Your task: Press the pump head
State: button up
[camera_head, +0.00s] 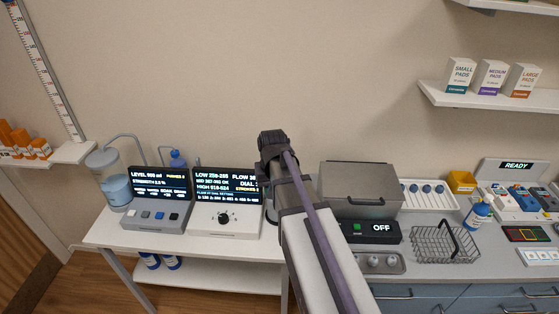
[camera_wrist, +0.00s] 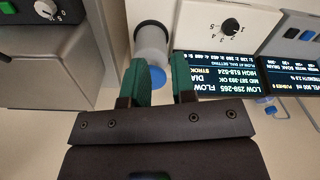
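No pump head is plainly identifiable. Another blue bottle (camera_head: 478,213) with a white label stands at the right. In the wrist view, a grey-white cylinder (camera_wrist: 151,46) with a dark end and a blue round end (camera_wrist: 154,79) shows between my fingers; contact cannot be told. My gripper (camera_wrist: 157,68) is open, its two green-padded fingers apart with nothing clamped.
A dial unit (camera_head: 224,217) and a button unit (camera_head: 156,214) with lit displays stand left of my arm, beside a clear water tank (camera_head: 115,188). A grey lidded box (camera_head: 360,190), an OFF panel (camera_head: 371,230) and a wire basket (camera_head: 445,245) stand right.

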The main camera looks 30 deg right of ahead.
jog(key=w+d+r, duration=0.1)
jog(key=w+d, duration=0.1)
jog(key=w+d+r+m+p, duration=0.1)
jog(key=w+d+r, duration=0.1)
jog(key=w+d, duration=0.1)
jog(key=w+d+r+m+p, duration=0.1)
jog(key=w+d+r, duration=0.1)
jog(key=d, duration=0.1)
jog(key=shift+w+d+r, duration=0.1)
jog(key=shift+w+r, duration=0.1)
jog(key=shift+w, duration=0.1)
jog(key=c, duration=0.3)
jog(key=shift+w+d+f+m+t, duration=0.15)
jog(key=shift+w+d, duration=0.2)
jog(key=shift+w, duration=0.2)
jog(key=shift+w+d+f+m+t, duration=0.15)
jog(key=shift+w+d, duration=0.15)
jog(key=shift+w, duration=0.25)
grip_shut()
jog(key=shift+w+a, duration=0.15)
jog(key=shift+w, duration=0.05)
jog(key=shift+f, duration=0.1)
jog(key=f+b, duration=0.4)
jog(key=w+f+b, duration=0.1)
jog(key=f+b, duration=0.9)
jog(key=shift+w+a, duration=0.15)
jog(key=shift+w, duration=0.05)
jog(key=shift+r, duration=0.1)
